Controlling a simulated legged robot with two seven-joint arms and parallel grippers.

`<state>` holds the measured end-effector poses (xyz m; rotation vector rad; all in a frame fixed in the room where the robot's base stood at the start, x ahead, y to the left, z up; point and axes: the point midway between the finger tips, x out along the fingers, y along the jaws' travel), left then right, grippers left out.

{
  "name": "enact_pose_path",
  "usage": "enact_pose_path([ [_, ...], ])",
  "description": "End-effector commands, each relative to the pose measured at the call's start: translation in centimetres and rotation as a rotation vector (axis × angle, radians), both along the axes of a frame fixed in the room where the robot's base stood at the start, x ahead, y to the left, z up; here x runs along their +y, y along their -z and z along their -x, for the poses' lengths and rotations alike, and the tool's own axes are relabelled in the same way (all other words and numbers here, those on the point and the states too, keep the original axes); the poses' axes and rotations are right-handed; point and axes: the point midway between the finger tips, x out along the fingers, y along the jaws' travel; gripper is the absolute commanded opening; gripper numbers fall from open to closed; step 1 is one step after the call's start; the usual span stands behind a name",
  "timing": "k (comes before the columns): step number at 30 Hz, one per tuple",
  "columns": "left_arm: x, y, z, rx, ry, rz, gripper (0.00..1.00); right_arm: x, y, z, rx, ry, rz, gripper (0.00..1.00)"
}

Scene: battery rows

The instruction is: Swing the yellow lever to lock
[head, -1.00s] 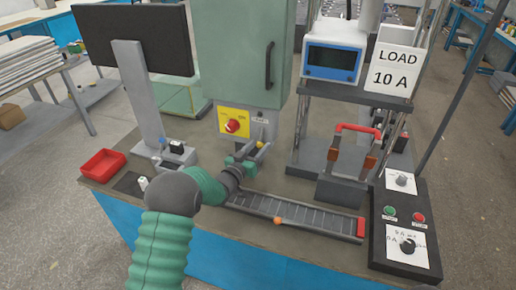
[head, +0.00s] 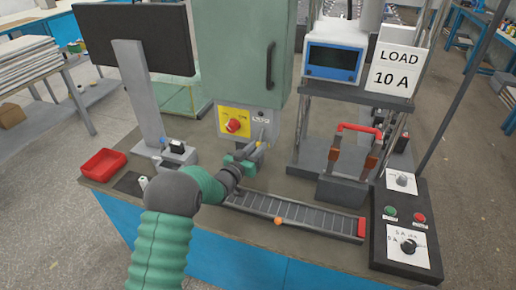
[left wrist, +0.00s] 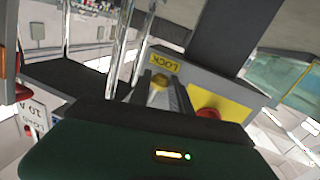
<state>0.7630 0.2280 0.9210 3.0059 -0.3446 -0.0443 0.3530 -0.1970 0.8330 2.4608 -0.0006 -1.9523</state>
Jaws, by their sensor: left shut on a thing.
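The yellow lever (head: 262,143) is on the grey panel under the green cabinet, to the right of the red knob on its yellow plate (head: 235,121). Only a small yellow part of it shows. My left gripper (head: 260,151) reaches up to the panel and is shut on the lever. In the left wrist view, the yellow lever end (left wrist: 158,83) is between the two dark fingers. The yellow LOCK label (left wrist: 163,62) is just beyond it, upside down. The red knob (left wrist: 208,114) is partly hidden. My right gripper is out of view.
The green cabinet (head: 240,55) rises above the panel. A ribbed tray (head: 295,215) lies in front. A device with a red handle (head: 358,128) and a control box with buttons (head: 405,225) stand to the right. A red bin (head: 103,163) is at the left.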

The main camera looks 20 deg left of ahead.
Motion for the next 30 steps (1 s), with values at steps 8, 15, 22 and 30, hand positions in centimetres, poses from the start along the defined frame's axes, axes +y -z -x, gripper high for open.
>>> enact_pose_path([
  [8, 1.0, -0.2, 0.0, -0.006, 0.001, -0.201, 0.0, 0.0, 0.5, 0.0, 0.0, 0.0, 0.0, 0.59],
  [15, 2.0, -0.7, -0.1, -0.015, 0.002, -0.429, 0.0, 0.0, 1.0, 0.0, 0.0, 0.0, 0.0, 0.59],
  [22, 2.9, -1.4, -0.1, -0.022, 0.004, -0.648, 0.0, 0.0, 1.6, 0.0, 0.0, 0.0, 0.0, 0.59],
  [30, 3.7, -2.3, -0.1, -0.03, 0.003, -0.887, 0.0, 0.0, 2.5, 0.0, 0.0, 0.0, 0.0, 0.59],
])
